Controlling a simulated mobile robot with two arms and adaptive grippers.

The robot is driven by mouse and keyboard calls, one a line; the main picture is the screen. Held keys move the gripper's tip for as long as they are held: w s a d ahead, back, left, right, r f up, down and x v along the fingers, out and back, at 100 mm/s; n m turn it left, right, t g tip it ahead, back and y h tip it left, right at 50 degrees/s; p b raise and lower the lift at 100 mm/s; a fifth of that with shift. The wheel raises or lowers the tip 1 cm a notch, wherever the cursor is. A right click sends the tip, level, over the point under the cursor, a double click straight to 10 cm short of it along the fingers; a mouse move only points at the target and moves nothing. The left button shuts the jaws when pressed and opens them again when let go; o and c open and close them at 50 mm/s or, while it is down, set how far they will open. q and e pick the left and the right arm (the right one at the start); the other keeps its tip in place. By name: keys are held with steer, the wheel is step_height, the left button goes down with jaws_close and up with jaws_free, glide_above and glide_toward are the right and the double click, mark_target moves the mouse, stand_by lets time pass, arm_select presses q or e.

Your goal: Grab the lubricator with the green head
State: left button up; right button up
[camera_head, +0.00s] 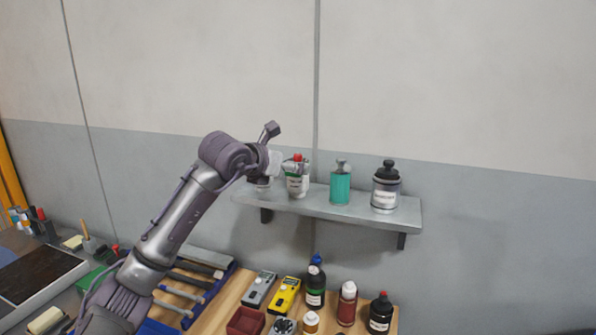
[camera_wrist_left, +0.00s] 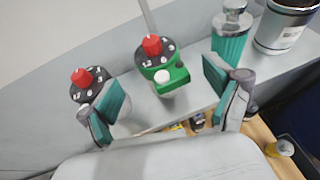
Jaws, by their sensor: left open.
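The lubricator with the green head (camera_wrist_left: 163,76) stands upright on the shelf in the left wrist view, with a red knob on its dark dial. A second lubricator with a dark head and red knob (camera_wrist_left: 88,80) stands to its left, partly hidden by a finger. My left gripper (camera_wrist_left: 163,88) is open and empty, with the green head between and beyond its teal finger pads. In the head view my left gripper (camera_head: 283,165) is at the shelf's left part and partly covers the green-headed lubricator (camera_head: 298,184). My right gripper is not in view.
Below, a workbench holds a yellow meter (camera_head: 284,295), several bottles, a red bin (camera_head: 246,321) and tools. The wall is close behind the shelf.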

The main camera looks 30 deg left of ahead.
mark_target(296, 180)
arm_select(q)
steer(key=shift+w+f, duration=0.2)
steer(key=shift+w, duration=0.45)
steer(key=shift+w+p, duration=0.25)
steer(key=shift+p, duration=0.25)
steer(key=p+x, duration=0.1)
steer(key=x, duration=0.1)
steer(key=p+x, duration=0.2)
steer(key=shift+a+f, duration=0.2)
steer(key=shift+a, duration=0.05)
steer(key=shift+w+f, duration=0.15)
steer(key=shift+w, duration=0.1)
steer(key=shift+s, duration=0.1)
steer(key=shift+c, duration=0.7)
steer(key=c, duration=1.2)
